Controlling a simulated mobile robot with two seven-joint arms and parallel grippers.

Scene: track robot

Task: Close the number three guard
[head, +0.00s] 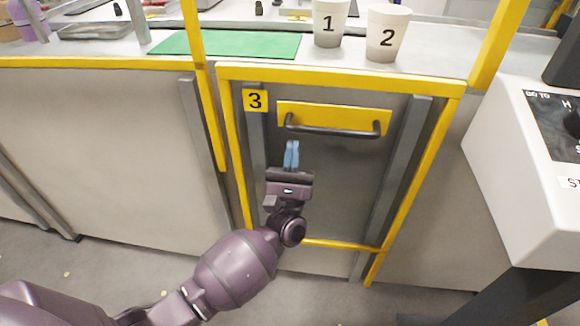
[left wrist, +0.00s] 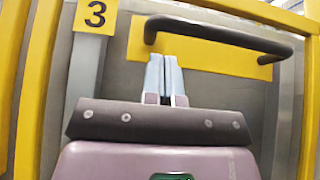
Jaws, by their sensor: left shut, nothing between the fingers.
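The number three guard (head: 335,190) is a grey panel between two grey side rails inside a yellow frame, below the counter. A yellow square marked 3 (head: 255,101) sits at its upper left and also shows in the left wrist view (left wrist: 96,15). A dark bar handle (head: 332,131) is fixed on a yellow plate (head: 345,111) near the panel's top. In the left wrist view the handle (left wrist: 215,35) crosses above the fingertips. My left gripper (head: 291,146) is shut and empty, its blue fingers pointing up just below the handle's left part. I cannot tell whether they touch it.
Cups marked 1 (head: 329,25) and 2 (head: 386,35) stand on the counter above the guard, right of a green mat (head: 228,43). A yellow post (head: 200,80) rises left of the guard. A light control console (head: 535,185) stands at the right.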

